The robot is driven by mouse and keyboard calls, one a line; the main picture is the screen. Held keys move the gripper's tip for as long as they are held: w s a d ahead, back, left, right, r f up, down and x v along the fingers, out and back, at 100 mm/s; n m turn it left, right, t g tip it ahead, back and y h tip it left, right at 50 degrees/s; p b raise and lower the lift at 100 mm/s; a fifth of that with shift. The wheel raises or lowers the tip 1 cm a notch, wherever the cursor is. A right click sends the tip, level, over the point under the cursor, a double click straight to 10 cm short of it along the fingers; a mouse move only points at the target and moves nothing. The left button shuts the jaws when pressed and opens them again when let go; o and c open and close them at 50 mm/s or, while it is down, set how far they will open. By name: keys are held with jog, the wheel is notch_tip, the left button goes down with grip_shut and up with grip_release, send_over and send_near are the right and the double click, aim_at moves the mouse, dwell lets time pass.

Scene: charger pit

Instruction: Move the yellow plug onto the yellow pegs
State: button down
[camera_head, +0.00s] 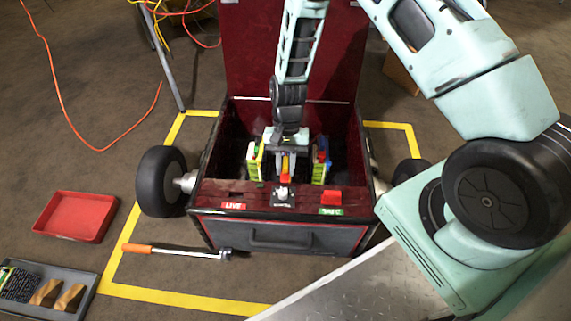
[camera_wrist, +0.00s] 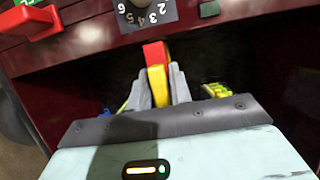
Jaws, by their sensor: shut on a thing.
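The yellow plug (camera_wrist: 157,86) has a red end and stands between the two grey fingers of my gripper (camera_wrist: 159,88) in the wrist view. The fingers are shut on it from both sides. In the head view my gripper (camera_head: 286,162) reaches down into the open dark red box, and the plug's yellow body (camera_head: 285,163) shows between the fingers. The plug's lower part is hidden in the wrist view. I cannot make out the yellow pegs in either view; the dark inside of the box hides much.
Yellow-green blocks stand left (camera_head: 254,161) and right (camera_head: 320,164) of my gripper inside the box (camera_head: 209,165). The front panel carries a numbered dial (camera_wrist: 137,12) and a red handle (camera_wrist: 32,22). A red tray (camera_head: 75,216) and an orange-handled tool (camera_head: 178,252) lie on the floor.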

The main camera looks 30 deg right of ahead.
aim_at(286, 172)
jog(key=shift+f+b, duration=0.6)
jog(key=shift+f, duration=1)
dwell(0.5)
jog(key=c, duration=1.2)
grip_release()
jog(key=p+v, duration=0.6)
jog(key=v, duration=1.1)
jog(key=shift+w+r+p, duration=0.1)
jog(key=shift+r+p, duration=0.1)
jog(key=shift+p, duration=0.1)
